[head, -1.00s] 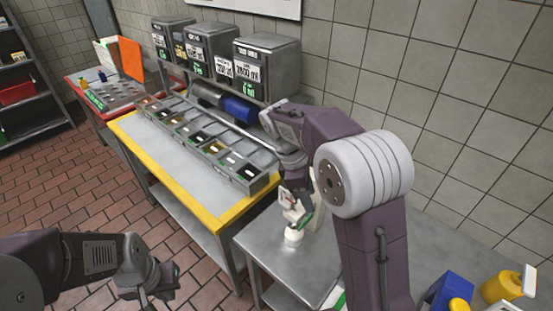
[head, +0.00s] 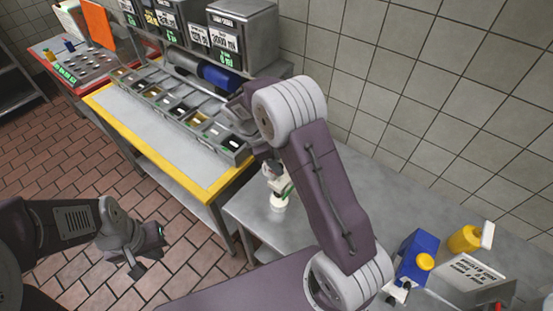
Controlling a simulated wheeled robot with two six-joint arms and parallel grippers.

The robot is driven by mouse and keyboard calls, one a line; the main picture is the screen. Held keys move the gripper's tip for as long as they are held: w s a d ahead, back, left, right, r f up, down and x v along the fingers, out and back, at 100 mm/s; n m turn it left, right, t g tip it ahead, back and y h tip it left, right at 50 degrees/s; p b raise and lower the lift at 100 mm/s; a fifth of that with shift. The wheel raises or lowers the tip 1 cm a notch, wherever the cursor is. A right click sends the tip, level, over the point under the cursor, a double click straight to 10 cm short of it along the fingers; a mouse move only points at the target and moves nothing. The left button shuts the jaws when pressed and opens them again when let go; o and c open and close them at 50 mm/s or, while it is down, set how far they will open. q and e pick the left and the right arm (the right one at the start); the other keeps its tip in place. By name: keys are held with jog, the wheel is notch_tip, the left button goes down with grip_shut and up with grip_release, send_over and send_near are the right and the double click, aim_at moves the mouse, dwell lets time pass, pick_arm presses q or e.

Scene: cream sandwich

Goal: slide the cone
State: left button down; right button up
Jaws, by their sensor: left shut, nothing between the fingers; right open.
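A small white rounded piece (head: 278,205), perhaps the cone, stands on the steel table (head: 245,208) near its left end. It is too small to tell its shape for sure. My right gripper (head: 277,184) is directly above it, pointing down and open. I cannot tell whether the fingers touch the piece or sit around it. My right arm hides part of the table behind it. My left gripper (head: 140,267) is shut and empty, out over the brick floor at the lower left, well away from the table.
A yellow-edged prep counter (head: 150,130) with a row of ingredient bins (head: 185,112) stands at the left of the table. A blue container (head: 412,252), a yellow bottle (head: 465,239) and a labelled box (head: 474,274) are at the right. A tiled wall is behind.

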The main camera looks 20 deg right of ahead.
jog(key=shift+s+a, duration=0.15)
jog(key=shift+s, duration=0.2)
jog(key=shift+w, duration=0.2)
jog(key=c, duration=1)
grip_shut()
